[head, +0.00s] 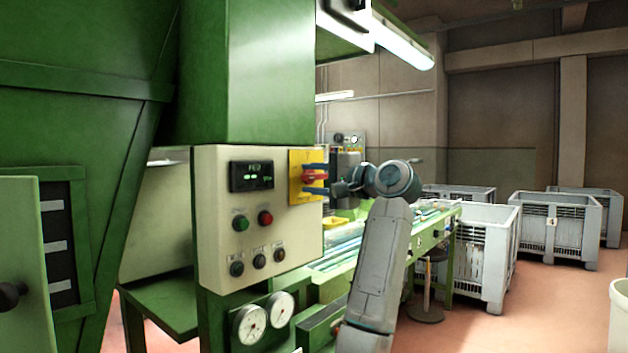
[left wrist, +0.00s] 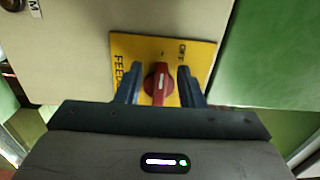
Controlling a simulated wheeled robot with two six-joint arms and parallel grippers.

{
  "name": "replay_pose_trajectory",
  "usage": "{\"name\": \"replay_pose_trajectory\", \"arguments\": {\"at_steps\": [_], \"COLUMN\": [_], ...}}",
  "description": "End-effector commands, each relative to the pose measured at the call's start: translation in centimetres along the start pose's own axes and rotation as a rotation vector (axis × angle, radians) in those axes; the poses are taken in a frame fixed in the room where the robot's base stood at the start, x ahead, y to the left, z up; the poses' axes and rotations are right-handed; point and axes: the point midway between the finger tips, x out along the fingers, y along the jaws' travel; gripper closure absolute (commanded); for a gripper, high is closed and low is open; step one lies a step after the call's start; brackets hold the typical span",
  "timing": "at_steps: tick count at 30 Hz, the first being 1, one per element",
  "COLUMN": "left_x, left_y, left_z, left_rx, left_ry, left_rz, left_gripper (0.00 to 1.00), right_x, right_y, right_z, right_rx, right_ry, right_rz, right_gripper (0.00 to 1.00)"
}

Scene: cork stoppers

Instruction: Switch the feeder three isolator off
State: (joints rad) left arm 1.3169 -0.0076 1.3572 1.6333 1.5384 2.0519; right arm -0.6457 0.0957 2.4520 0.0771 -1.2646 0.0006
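The isolator is a red rotary handle on a yellow plate (head: 296,190) at the right edge of the cream control panel. In the left wrist view the plate (left wrist: 203,60) bears "OFF" at its upper right and part of "FEED" down its left. The red handle (left wrist: 158,82) stands upright in that picture. My left gripper (left wrist: 157,88) is open, with one blue finger on each side of the handle and yellow showing between. In the head view the fingers of my left gripper (head: 316,179) are above and below the red handle. My right gripper is not in view.
The cream panel (head: 215,200) also carries a dark display (head: 251,176), a green button (head: 240,223), a red button (head: 265,218) and several dark knobs. Two gauges (head: 265,317) sit below. A green bench (head: 435,235) runs behind my arm, with grey crates (head: 487,250) at right.

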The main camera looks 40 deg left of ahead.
Motion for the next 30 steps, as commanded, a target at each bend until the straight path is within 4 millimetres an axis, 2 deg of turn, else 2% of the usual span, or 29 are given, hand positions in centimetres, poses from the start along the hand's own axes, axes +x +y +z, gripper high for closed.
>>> {"name": "replay_pose_trajectory", "arguments": {"at_steps": [5, 12, 18, 23, 30], "left_x": [-1.5, -6.4, -9.6, -10.7, -10.8], "left_y": [0.0, 0.1, 0.1, 0.1, 0.0], "left_z": [-0.1, -0.1, 0.0, 0.0, 0.0], "left_rx": [0.000, 0.000, 0.000, 0.000, 0.000], "left_ry": [0.003, 0.005, 0.002, 0.001, 0.000], "left_rz": [0.001, 0.001, 0.001, 0.001, 0.000], "left_gripper": [0.65, 0.65, 0.65, 0.65, 0.65], "right_x": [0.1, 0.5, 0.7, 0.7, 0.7], "right_y": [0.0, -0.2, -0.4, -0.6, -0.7], "right_z": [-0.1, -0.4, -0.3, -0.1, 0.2], "right_rx": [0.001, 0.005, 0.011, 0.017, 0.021], "right_ry": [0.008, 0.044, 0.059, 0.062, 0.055], "right_rz": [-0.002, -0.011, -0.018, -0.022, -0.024], "right_gripper": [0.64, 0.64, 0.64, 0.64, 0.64]}}
